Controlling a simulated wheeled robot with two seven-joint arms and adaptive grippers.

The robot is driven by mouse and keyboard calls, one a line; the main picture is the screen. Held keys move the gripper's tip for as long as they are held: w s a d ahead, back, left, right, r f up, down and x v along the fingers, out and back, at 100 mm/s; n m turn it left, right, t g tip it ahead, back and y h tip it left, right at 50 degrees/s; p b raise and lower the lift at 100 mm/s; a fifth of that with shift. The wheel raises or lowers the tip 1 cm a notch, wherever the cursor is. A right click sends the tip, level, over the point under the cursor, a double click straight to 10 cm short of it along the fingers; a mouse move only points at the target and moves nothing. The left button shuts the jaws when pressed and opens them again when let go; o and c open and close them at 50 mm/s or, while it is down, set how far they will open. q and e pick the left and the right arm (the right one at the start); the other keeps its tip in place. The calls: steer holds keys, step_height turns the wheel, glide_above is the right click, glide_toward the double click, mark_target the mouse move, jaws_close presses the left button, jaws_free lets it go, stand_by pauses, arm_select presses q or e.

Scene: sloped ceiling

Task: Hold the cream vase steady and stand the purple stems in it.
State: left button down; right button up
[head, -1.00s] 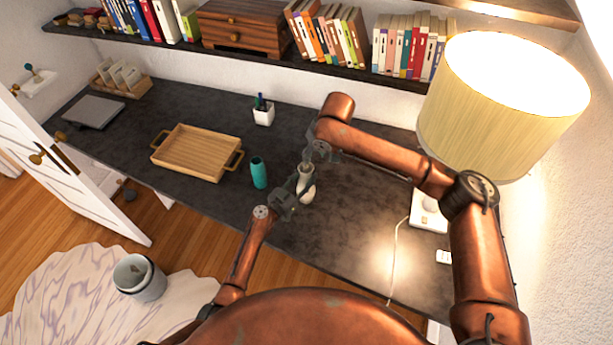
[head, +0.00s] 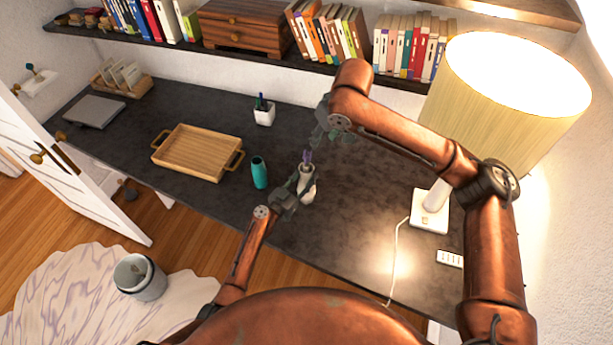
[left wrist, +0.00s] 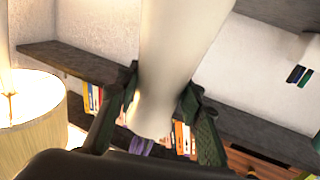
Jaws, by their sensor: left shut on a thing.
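The cream vase (head: 308,190) stands upright on the dark desk. My left gripper (head: 298,187) is shut on it near the neck. In the left wrist view the vase (left wrist: 172,60) runs between the two fingers of my left gripper (left wrist: 162,112). The purple stems (head: 307,157) stick up out of the vase mouth in the head view. A little purple (left wrist: 140,146) also shows past the vase's mouth in the left wrist view. My right gripper (head: 325,128) is above and behind the vase, apart from the stems. Its fingers are too small to tell whether they are open.
A teal cup (head: 259,172) stands just left of the vase. A wooden tray (head: 190,170) and a white pen pot (head: 264,116) are farther back. The lamp (head: 430,212) and its cord are at the right. Desk between vase and lamp is clear.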

stand_by(0.3)
arm_select(q)
steer(key=c, duration=1.2)
jaws_free()
steer(key=shift+c, duration=0.2)
steer(key=v, duration=1.2)
steer(key=shift+a, duration=0.1)
